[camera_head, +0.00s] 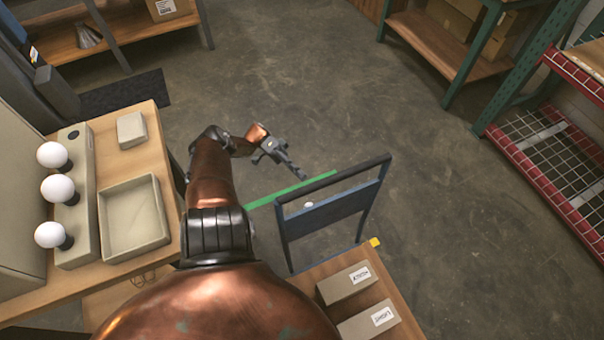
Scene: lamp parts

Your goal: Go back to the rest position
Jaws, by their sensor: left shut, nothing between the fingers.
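My left gripper (300,175) is at the end of my copper arm, which reaches up the middle of the view. Its dark fingers are shut and nothing shows between them. It hangs over open floor, near the green bar (290,191) and the dark handle frame of a cart (334,204). It is apart from the lamp parts on the wooden table at the left. My right gripper is out of view.
The left table (168,195) bears a holder (77,225) with three white bulbs (57,190), an empty-looking tray (163,235) and a small box (131,129). Labelled boxes (345,283) sit at the lower right. Shelving (540,150) stands right; the middle floor (300,80) is clear.

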